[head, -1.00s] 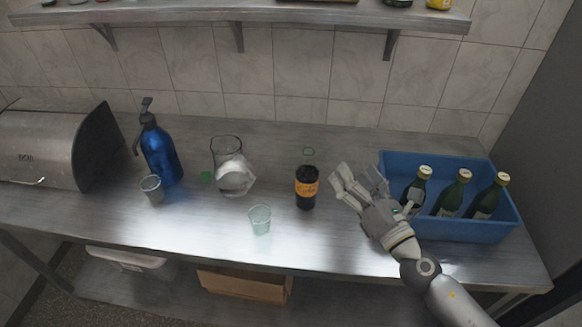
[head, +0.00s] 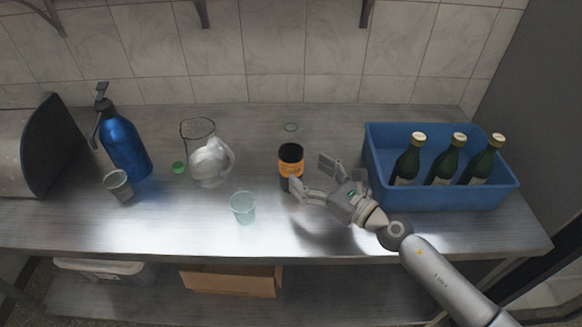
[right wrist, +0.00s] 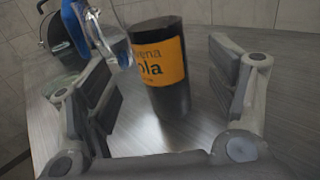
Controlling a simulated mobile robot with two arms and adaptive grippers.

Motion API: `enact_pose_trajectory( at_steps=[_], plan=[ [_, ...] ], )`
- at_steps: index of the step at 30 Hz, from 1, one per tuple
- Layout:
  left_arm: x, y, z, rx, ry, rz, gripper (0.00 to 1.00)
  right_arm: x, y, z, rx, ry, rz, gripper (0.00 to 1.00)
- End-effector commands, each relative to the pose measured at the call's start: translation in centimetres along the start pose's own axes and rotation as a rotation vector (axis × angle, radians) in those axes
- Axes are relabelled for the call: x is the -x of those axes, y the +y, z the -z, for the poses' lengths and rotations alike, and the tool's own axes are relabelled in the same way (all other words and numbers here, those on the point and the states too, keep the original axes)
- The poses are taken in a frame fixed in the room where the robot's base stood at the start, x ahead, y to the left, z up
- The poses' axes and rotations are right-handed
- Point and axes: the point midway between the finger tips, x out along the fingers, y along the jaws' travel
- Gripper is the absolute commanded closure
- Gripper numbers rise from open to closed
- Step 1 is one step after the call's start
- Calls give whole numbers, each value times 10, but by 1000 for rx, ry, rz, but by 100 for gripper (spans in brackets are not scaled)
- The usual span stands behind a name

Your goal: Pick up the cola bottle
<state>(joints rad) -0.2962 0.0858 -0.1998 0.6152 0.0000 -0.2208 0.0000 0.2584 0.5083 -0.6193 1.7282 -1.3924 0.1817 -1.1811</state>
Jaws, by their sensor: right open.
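The cola bottle (head: 291,160) is dark with an orange label and stands upright on the metal counter, near its middle. In the right wrist view the bottle (right wrist: 160,68) stands between the two open fingers, a little beyond them, its label facing the camera. My right gripper (head: 311,176) is open, reaching in from the right just beside the bottle. One finger covers part of the bottle's lower side in the head view. I cannot see the fingers touching it. My left gripper is not in view.
A glass jug (head: 208,158), a greenish glass (head: 243,207), a blue spray bottle (head: 124,146) and a grey cup (head: 118,185) stand left of the bottle. A blue crate (head: 440,197) with green bottles stands at right.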

Motion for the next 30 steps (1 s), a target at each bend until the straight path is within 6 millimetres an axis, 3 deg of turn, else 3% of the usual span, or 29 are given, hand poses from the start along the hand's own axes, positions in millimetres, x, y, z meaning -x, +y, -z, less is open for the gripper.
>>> enact_pose_trajectory(
  at_steps=[4, 15, 24, 30],
  plan=[
    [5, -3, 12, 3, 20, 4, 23, -10, 0, -4, -1, -2, 0, 22],
    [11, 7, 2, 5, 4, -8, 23, -63, 0, -3, 1, -1, 1, 22],
    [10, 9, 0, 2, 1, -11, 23, -67, 0, -2, 1, 0, 0, 22],
    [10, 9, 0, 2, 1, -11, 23, -66, 0, -2, 1, 0, 0, 47]
  ],
)
